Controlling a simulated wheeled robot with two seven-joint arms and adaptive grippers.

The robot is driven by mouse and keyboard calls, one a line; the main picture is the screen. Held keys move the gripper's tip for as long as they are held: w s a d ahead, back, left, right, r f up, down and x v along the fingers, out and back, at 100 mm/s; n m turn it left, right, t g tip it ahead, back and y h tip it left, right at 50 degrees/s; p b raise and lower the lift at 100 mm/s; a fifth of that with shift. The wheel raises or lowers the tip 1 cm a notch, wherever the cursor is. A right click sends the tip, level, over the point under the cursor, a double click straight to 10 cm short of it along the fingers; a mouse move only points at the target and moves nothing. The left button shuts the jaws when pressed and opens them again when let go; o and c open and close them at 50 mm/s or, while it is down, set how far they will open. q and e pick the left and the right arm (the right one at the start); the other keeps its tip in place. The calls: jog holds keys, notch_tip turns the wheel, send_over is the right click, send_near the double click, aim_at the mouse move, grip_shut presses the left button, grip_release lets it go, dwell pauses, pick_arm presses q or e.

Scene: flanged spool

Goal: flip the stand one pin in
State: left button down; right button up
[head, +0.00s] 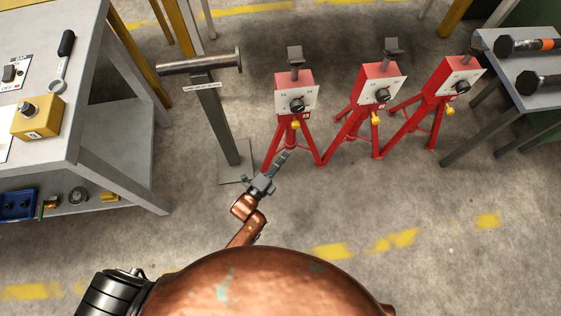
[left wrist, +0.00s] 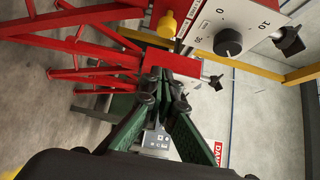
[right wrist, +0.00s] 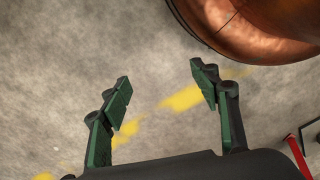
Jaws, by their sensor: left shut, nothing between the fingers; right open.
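Three red stands stand in a row, each with a white dial panel, a black knob and a yellow pin. The left stand (head: 294,95) is nearest my left gripper; its yellow pin (head: 294,124) sits below the panel. I cannot read which stand is number one. My left gripper (head: 287,155) is shut and empty, a little below that pin and apart from it. In the left wrist view a yellow pin (left wrist: 166,26) lies just beyond the closed fingertips (left wrist: 165,86), beside a near dial panel (left wrist: 235,28). My right gripper (right wrist: 160,82) is open and empty above bare floor.
A grey post with a horizontal bar (head: 200,62) stands left of the stands. A grey workbench (head: 105,90) is at the left, and a table with dark tools (head: 530,95) at the right. Floor in front of the stands is clear, with yellow stripes (head: 400,240).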

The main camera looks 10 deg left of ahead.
pick_arm(q)
jog(key=shift+v, duration=1)
pick_arm(e)
jog(key=shift+s+d+f, duration=0.15)
jog(key=shift+f, duration=0.4)
jog(key=shift+s+d+f, duration=0.1)
jog(key=shift+s+f, duration=0.05)
jog(key=shift+f, duration=0.35)
